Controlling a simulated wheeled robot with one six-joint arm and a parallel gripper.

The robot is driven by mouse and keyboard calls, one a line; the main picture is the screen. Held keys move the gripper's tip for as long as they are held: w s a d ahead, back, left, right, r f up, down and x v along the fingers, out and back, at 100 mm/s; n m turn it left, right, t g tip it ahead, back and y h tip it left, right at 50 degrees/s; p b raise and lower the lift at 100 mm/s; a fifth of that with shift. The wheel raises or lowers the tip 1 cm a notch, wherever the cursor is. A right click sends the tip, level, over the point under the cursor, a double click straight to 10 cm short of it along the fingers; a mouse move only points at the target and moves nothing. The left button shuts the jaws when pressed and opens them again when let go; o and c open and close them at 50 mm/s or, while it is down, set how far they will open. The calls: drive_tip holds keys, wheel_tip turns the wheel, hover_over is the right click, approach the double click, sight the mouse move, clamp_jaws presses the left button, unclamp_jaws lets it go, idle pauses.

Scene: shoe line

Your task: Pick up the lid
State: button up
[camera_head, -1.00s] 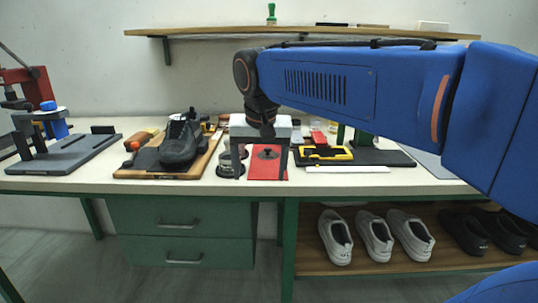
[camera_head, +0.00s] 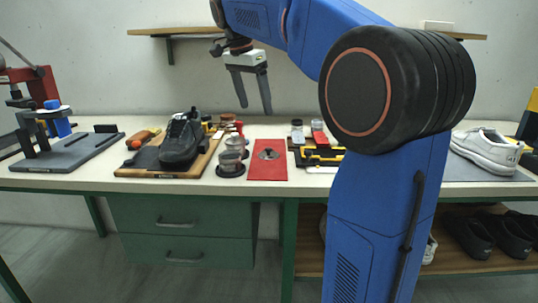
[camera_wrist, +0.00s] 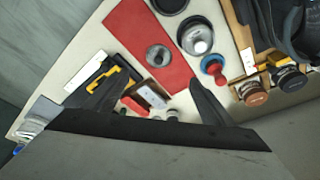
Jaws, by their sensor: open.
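The lid (camera_head: 268,153) is a small grey metal disc with a dark knob on top. It lies flat on the red mat (camera_head: 266,172) on the workbench. In the wrist view the lid (camera_wrist: 158,56) shows as a round silver piece on the red mat (camera_wrist: 130,22). My gripper (camera_head: 255,108) is open and empty, pointing down well above the bench, over the area of the red mat. In the wrist view its two fingers (camera_wrist: 153,78) are spread wide apart, with nothing between them touching them.
A black shoe (camera_head: 181,140) lies on a wooden board further left. Yellow and black tools (camera_head: 318,155) lie to the right. A white shoe (camera_head: 487,147) stands beyond my arm.

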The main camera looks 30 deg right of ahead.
hover_over(267, 148)
drive_tip(key=a, duration=0.2)
wheel_tip(267, 148, down, 11)
drive_tip(key=shift+s+r, duration=0.15)
drive_tip(key=shift+r, duration=0.05)
drive_tip(key=shift+x, duration=2.6)
drive_tip(key=shift+s+d, duration=0.1)
drive_tip(key=shift+d, duration=0.1)
drive_tip(key=shift+r, duration=0.1)
drive_tip(key=c, duration=1.1)
